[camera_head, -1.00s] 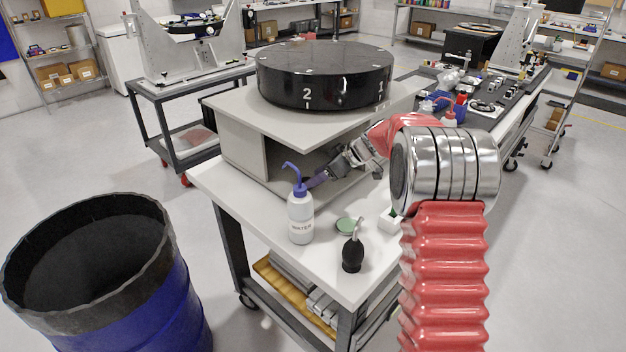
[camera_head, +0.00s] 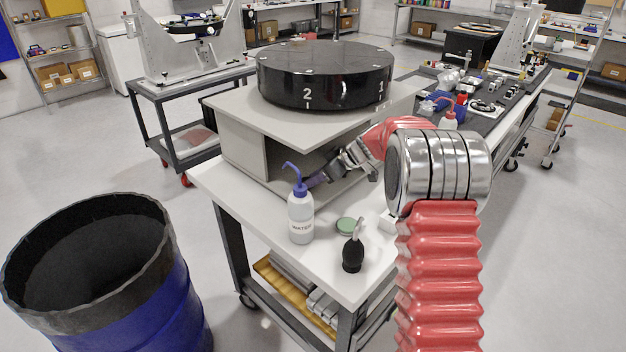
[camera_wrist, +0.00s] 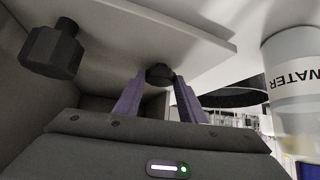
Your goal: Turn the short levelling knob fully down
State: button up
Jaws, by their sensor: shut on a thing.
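The short levelling knob (camera_wrist: 160,74) is a small dark knob under the pale plate in the wrist view. My gripper (camera_wrist: 159,84) has its two purple fingers on either side of it and is shut on it. A longer dark knob (camera_wrist: 52,50) hangs from the same plate to the left, clear of the fingers. In the head view my gripper (camera_head: 314,181) reaches under the pale fixture plate (camera_head: 235,103), behind the water bottle. There the short knob is hidden. A black round drum (camera_head: 325,85) marked 2 and 1 sits on the plate.
The white WATER bottle (camera_head: 301,218) with a purple spout stands close to my gripper; it also shows in the wrist view (camera_wrist: 292,75). A black blower bulb (camera_head: 353,255) and a green disc (camera_head: 347,226) are on the white bench. A blue barrel (camera_head: 185,300) stands at left.

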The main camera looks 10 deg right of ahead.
jog(key=shift+c, duration=0.6)
jog(key=shift+a+m, duration=0.15)
jog(key=shift+m, duration=0.15)
jog(key=shift+s+a+m+t+h, duration=0.15)
jog(key=shift+m+t+h, duration=0.25)
jog(key=shift+m, duration=0.2)
jog(key=shift+s+a+m+t+h, duration=0.1)
jog(key=shift+m+t+h, duration=0.3)
jog(key=shift+m, duration=0.2)
jog(key=shift+a+m+t+h, duration=0.15)
jog(key=shift+m+t+h, duration=0.1)
jog(key=shift+m+h, duration=0.55)
jog(key=shift+a+m+t+h, duration=0.1)
jog(key=shift+m+t+h, duration=0.3)
jog(key=shift+m, duration=0.6)
jog(key=shift+m+h, duration=0.7)
jog(key=o, duration=1)
jog(key=shift+s, duration=0.1)
jog(key=shift+o, duration=0.2)
